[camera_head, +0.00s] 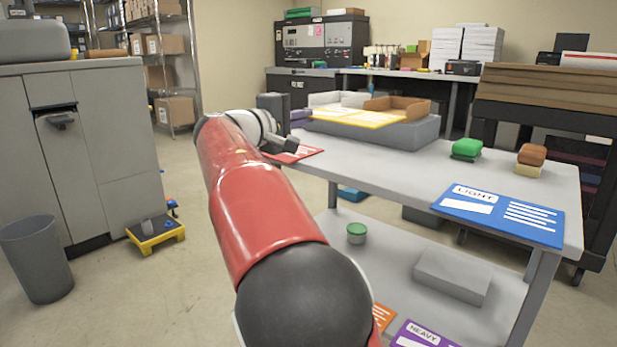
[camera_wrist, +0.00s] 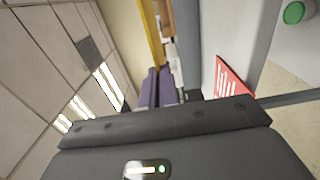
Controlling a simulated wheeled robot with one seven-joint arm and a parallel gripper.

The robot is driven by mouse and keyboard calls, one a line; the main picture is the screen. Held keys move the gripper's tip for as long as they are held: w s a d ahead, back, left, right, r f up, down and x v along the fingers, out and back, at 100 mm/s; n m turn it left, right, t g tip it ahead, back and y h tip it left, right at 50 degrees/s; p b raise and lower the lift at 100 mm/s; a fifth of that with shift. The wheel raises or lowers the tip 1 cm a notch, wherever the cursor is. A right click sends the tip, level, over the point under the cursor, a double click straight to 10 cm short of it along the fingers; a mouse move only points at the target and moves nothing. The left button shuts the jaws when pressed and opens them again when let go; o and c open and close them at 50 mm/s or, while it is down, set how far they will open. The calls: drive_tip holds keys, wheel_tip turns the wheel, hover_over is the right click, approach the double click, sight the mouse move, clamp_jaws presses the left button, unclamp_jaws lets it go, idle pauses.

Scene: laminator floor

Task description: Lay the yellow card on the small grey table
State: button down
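The yellow card (camera_head: 358,117) lies on the grey box-like unit towards the back of the grey table (camera_head: 385,165). A yellow strip (camera_wrist: 150,35), probably its edge, shows in the wrist view. My gripper (camera_head: 287,144) is over the left end of the table, beside the red card (camera_head: 294,153) and left of the yellow card, apart from it. The red card also shows in the wrist view (camera_wrist: 231,80). The finger opening is too small to read in the head view, and two purplish upright shapes (camera_wrist: 158,88) in the wrist view are unclear. No card shows in the gripper.
A blue LIGHT card (camera_head: 502,215), a green block (camera_head: 467,148) and a brown block (camera_head: 531,155) are on the table's right part. The lower shelf (camera_head: 380,255) holds a green-lidded tin (camera_head: 356,233) and a grey block (camera_head: 452,275). The middle of the tabletop is clear.

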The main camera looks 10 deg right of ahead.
wheel_tip(320, 180, down, 12)
drive_tip(key=shift+r+b, duration=0.15)
drive_tip(key=shift+b, duration=0.7)
drive_tip(key=shift+f, duration=0.25)
drive_tip(key=c, duration=1.7)
unclamp_jaws()
drive_tip(key=shift+r, duration=0.1)
drive_tip(key=v, duration=1.2)
drive_tip(key=shift+r, duration=0.15)
